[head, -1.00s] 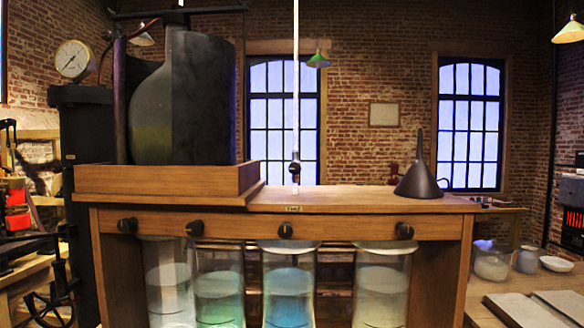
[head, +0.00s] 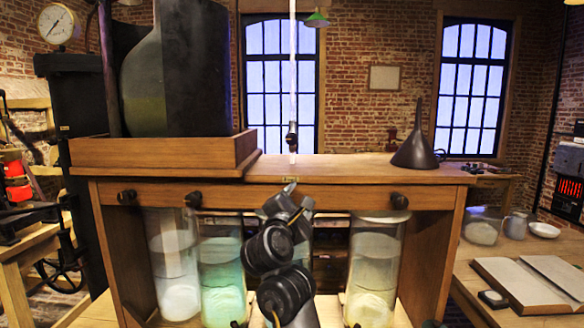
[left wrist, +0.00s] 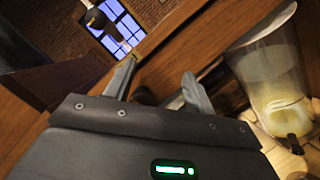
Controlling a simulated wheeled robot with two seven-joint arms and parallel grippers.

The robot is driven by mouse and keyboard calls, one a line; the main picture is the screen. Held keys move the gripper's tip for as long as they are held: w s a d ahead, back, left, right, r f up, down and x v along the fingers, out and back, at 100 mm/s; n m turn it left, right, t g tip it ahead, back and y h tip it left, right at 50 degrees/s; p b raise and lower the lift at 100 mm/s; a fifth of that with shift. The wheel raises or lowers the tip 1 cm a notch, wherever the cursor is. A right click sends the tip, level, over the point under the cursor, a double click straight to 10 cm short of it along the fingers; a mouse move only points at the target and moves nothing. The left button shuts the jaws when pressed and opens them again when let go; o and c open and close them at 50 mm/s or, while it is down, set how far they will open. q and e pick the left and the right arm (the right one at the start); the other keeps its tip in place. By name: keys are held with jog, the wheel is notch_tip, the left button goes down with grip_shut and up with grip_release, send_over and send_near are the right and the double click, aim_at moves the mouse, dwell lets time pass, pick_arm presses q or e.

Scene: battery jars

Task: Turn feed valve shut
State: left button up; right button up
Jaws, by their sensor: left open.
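The label plate (head: 290,180) sits at the front edge of the wooden top. Behind it stands a thin glass tube (head: 293,70) with a small dark valve (head: 292,137) at its foot, which I take as the feed valve. In the left wrist view a dark fitting (left wrist: 97,19) shows before the window, likely this valve. My left gripper (head: 291,193) is raised in front of the stand, just below the label, apart from the valve. In the left wrist view its two fingers (left wrist: 158,70) are apart and empty, with a dark knob (left wrist: 146,95) beyond them. My right gripper is not in view.
Dark knobs (head: 127,197) (head: 193,199) (head: 399,200) line the front rail above glass jars (head: 222,255) (head: 374,260). My arm hides most of another jar. A large dark vessel (head: 190,75) stands top left; a funnel (head: 415,150) stands right on the top.

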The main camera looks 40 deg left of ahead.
aim_at(291, 140)
pick_arm(q)
jog(key=s+a+r+n+t+y, duration=0.1)
jog(key=a+r+n+y, duration=0.1)
jog(key=r+n, duration=0.4)
jog(key=s+a+r+n+y, duration=0.1)
jog(key=r+n+y, duration=0.1)
jog(key=r+n, duration=0.4)
jog(key=shift+m, duration=0.6)
jog(key=w+a, duration=0.2)
jog(key=w, duration=0.1)
jog(key=w+a+p, duration=0.1)
jog(key=w+a, duration=0.1)
jog(key=w, duration=0.2)
jog(key=w+a+r+p, duration=0.1)
jog(key=w+a, duration=0.1)
jog(key=w, duration=0.1)
jog(key=shift+w+a+r, duration=0.1)
jog(key=shift+w+a, duration=0.05)
jog(key=shift+w, duration=0.1)
jog(key=shift+w+a+r+p, duration=0.15)
jog(key=shift+w+a+p, duration=0.15)
jog(key=shift+w+p, duration=0.4)
jog(key=shift+s, duration=0.1)
jog(key=c, duration=1)
jog(key=shift+o, duration=0.2)
